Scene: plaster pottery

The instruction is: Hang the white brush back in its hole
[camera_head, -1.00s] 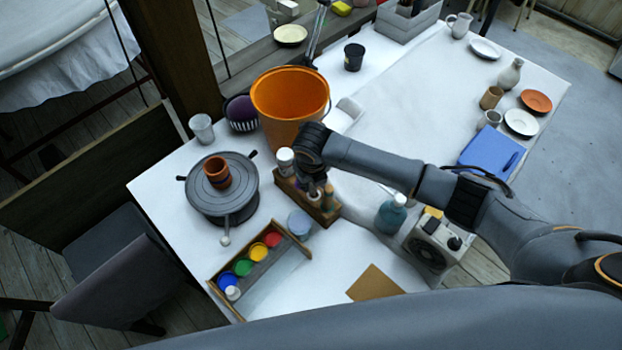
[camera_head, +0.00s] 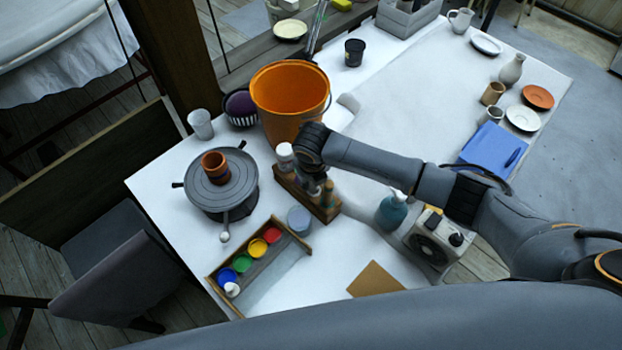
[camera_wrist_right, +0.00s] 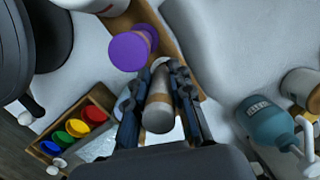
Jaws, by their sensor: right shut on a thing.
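My right gripper (camera_head: 314,184) is low over the wooden brush rack (camera_head: 293,196) in the head view, with its arm coming in from the right. In the right wrist view the gripper (camera_wrist_right: 160,112) is shut on the brush (camera_wrist_right: 158,108), which has a pale end and tan and grey bands. The rack (camera_wrist_right: 184,48) lies beyond and below it. A purple-topped item (camera_wrist_right: 128,51) stands at the rack, left of the brush. The brush's hole is hidden, and I cannot tell whether the brush is inside it. My left gripper is not in view.
An orange bucket (camera_head: 285,112) and a white-topped container (camera_head: 285,157) stand close behind the rack. A paint tray (camera_head: 268,272), a small cup (camera_head: 299,219) and a teal bottle (camera_head: 391,211) stand nearer. A banding wheel (camera_head: 220,195) is to the left.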

